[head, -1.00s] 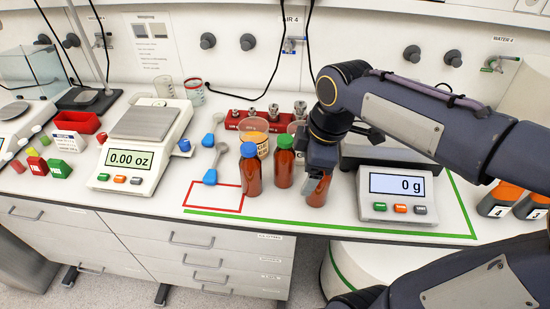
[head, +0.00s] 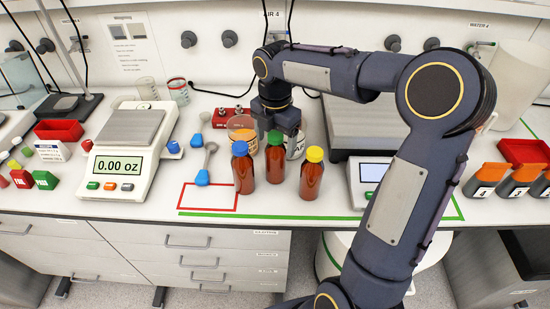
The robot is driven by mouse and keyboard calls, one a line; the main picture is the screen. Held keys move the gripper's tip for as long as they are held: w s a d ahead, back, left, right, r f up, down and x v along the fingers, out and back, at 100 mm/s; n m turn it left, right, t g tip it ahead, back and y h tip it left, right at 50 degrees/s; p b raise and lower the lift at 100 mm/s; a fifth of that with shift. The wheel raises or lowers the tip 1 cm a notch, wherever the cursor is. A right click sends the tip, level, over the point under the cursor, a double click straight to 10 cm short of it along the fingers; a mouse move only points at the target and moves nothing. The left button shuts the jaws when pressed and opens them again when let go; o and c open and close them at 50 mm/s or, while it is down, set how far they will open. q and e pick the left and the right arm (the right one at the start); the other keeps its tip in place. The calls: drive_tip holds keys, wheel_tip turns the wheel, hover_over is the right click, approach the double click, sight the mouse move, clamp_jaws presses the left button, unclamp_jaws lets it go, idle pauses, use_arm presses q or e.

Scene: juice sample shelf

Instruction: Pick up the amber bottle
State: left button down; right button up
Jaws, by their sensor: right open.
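Three amber bottles stand upright on the white bench: one with a blue cap (head: 243,173), one with a green cap (head: 275,163) and one with a yellow cap (head: 311,179). My right gripper (head: 281,130) is open, pointing down behind and above the green-capped bottle, near some labelled jars. Its fingertips are partly hidden by the green cap, and I cannot tell whether it touches anything. The yellow-capped bottle stands clear of it, to the front right. My left gripper is not in view.
A tan-topped jar (head: 243,137) and a red rack (head: 228,118) are behind the bottles. A scale (head: 128,160) stands further left.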

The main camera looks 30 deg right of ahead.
drive_tip(key=shift+f, duration=1.9)
drive_tip(key=c, duration=1.1)
drive_tip(key=shift+c, duration=0.7)
drive_tip(key=shift+w+r, duration=0.1)
drive_tip(key=shift+r, duration=0.05)
